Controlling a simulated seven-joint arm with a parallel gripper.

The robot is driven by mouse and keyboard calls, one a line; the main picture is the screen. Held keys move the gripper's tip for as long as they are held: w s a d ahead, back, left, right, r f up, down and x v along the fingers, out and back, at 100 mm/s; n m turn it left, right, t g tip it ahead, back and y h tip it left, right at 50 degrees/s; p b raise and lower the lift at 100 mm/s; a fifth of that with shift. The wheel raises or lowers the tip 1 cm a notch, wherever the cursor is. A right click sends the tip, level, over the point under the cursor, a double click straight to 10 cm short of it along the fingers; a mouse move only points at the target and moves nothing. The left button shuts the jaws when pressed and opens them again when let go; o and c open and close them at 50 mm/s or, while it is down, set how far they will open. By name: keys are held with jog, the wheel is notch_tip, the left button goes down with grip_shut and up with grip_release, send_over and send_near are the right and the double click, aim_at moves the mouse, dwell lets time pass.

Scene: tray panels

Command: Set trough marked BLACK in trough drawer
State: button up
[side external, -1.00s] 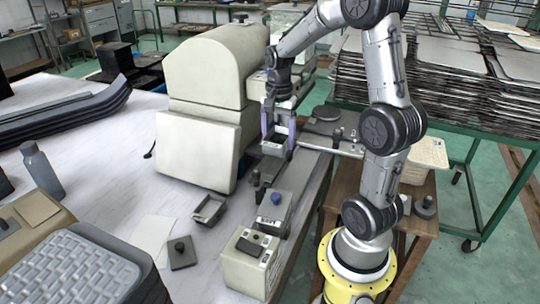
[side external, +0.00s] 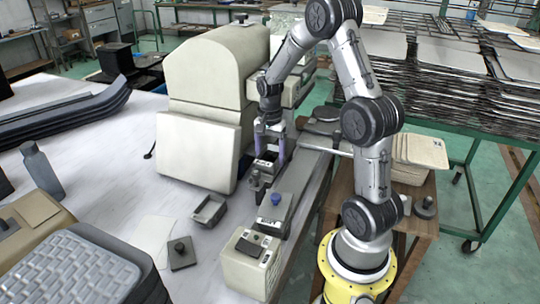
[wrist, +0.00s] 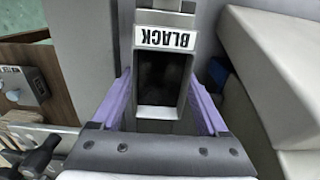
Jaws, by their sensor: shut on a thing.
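The trough marked BLACK (wrist: 165,38) is a small grey open box with a dark inside and a white label, upside down in the wrist view. My gripper (wrist: 162,88) has its purple fingers on either side of the trough and is shut on it. In the side view my gripper (side external: 270,150) points down beside the large cream machine, with the trough (side external: 266,163) low between the fingers. I cannot make out the trough drawer clearly, nor whether the trough touches what is under it.
The cream machine (side external: 212,75) stands close left of my gripper. A long grey rail (side external: 312,185) runs along the right.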

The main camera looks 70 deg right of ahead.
jog(key=o, duration=1.6)
jog(key=shift+f, duration=0.1)
notch_tip(320, 180, up, 12)
jog(key=s+a+r+n+t, duration=0.1)
jog(key=s+a+r+n, duration=0.1)
jog(key=a+r+n, duration=0.3)
jog(key=s+a+r+n+t, duration=0.1)
jog(key=s+a+n, duration=0.15)
jog(key=a, duration=0.55)
jog(key=s+a+n+t, duration=0.1)
jog(key=s+a+n, duration=0.2)
jog(key=s+a+n+t, duration=0.1)
jog(key=s+a+n, duration=0.2)
jog(key=n, duration=0.1)
jog(key=s+a+n+t, duration=0.1)
jog(key=s+a+n, duration=0.2)
jog(key=shift+s+a+f+n+t, duration=0.25)
jog(key=shift+s+t, duration=0.05)
jog(key=shift+s, duration=0.1)
